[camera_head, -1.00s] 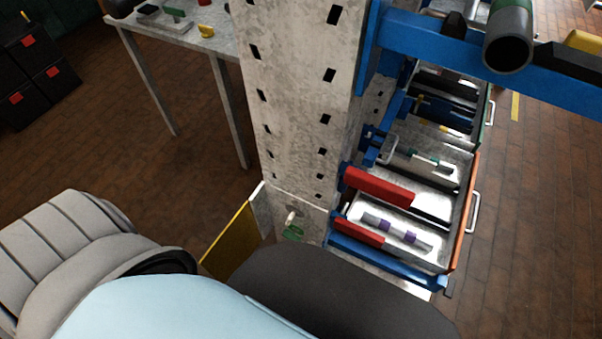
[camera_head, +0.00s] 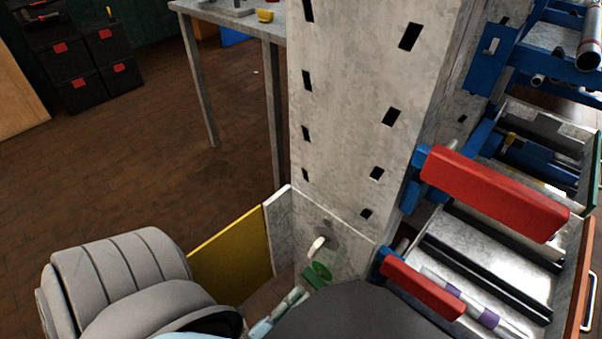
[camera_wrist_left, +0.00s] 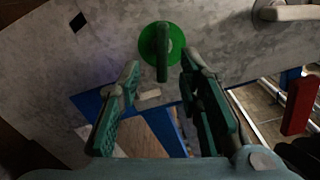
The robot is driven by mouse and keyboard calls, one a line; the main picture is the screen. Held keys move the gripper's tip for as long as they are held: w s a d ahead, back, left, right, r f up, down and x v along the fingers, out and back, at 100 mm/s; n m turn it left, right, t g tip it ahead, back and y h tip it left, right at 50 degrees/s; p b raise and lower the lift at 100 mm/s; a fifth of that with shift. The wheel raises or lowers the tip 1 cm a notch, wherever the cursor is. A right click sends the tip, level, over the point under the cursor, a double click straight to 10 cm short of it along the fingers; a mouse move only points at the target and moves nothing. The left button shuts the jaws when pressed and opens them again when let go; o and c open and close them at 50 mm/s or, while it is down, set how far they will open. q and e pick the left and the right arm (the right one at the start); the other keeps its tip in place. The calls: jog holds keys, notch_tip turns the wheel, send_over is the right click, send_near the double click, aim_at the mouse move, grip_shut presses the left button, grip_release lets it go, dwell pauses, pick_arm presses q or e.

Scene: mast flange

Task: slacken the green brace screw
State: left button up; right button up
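The green brace screw (camera_head: 318,273) sits low on the mast's pale metal face in the head view, just below a pale lever-like handle (camera_head: 317,246). In the left wrist view the screw (camera_wrist_left: 174,43) is a round green disc with a raised grip bar across it. My left gripper (camera_wrist_left: 160,66) is open in that view, its green-padded fingers spread below the disc to either side of the bar, with nothing between them. In the head view the left gripper (camera_head: 291,301) shows only in part, just below left of the screw. My right gripper is not in view.
The perforated mast (camera_head: 345,120) stands in the middle. A yellow panel (camera_head: 232,258) is at its lower left. Blue racks with red-fronted rails (camera_head: 490,190) and trays crowd the right. A table (camera_head: 240,25) stands behind left. Open brick floor (camera_head: 150,150) lies left.

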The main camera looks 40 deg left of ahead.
aim_at(313, 279)
pick_arm(q)
jog(key=shift+w+r, duration=0.2)
jog(key=shift+w, duration=0.1)
jog(key=w, duration=0.5)
jog(key=shift+w+a, duration=0.1)
jog(key=shift+w, duration=0.45)
jog(key=shift+c, duration=0.6)
grip_shut()
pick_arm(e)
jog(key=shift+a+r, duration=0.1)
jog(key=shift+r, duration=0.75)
